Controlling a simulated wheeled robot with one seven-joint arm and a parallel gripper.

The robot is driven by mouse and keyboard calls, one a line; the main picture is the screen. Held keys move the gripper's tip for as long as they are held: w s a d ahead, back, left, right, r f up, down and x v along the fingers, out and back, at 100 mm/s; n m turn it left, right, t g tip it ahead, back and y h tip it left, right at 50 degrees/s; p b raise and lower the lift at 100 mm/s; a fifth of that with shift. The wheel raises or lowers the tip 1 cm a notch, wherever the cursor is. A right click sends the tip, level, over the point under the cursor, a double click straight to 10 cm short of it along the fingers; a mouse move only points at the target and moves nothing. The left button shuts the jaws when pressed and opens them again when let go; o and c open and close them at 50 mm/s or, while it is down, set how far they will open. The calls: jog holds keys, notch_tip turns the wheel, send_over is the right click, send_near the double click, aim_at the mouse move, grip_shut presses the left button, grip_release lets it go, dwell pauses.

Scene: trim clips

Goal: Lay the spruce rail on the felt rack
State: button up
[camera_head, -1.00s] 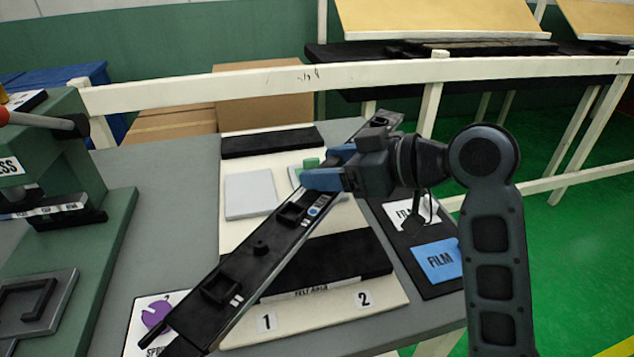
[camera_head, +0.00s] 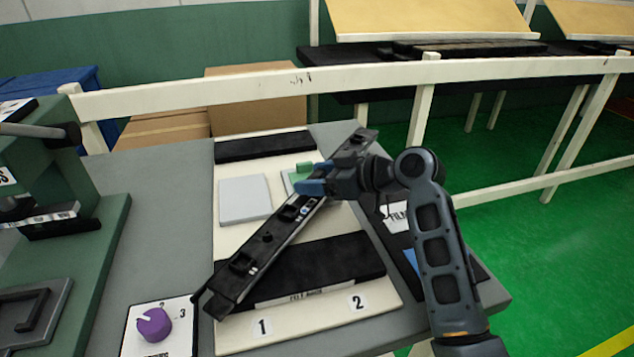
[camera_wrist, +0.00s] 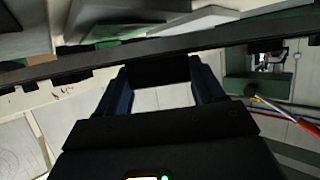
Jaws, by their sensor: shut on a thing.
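The spruce rail (camera_head: 280,228) is a long black strip with clip-like fittings along it. It slants across the board from upper right to lower left. My gripper (camera_head: 318,182) is shut on its upper part, with blue fingers around it. In the wrist view the rail (camera_wrist: 60,68) runs across the picture in front of my gripper (camera_wrist: 160,75). The felt rack (camera_head: 345,260) is a black block with a label on its front edge. The rail's lower half crosses over the rack's left part at an angle; whether they touch, I cannot tell.
A cream board (camera_head: 330,318) marked 1 and 2 carries the rack, a grey pad (camera_head: 245,199), a green block (camera_head: 304,168) and a black bar (camera_head: 264,146). A purple knob (camera_head: 154,324) stands front left. A green press (camera_head: 50,190) stands at left. A white railing (camera_head: 260,83) runs behind.

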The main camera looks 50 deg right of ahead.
jog(key=shift+f, duration=0.8)
jog(key=o, duration=1.3)
jog(key=shift+f, duration=0.15)
jog(key=shift+c, duration=0.2)
jog(key=shift+r, duration=0.25)
jog(key=v, duration=1.2)
jog(key=shift+b, duration=0.45)
jog(key=shift+f, duration=0.1)
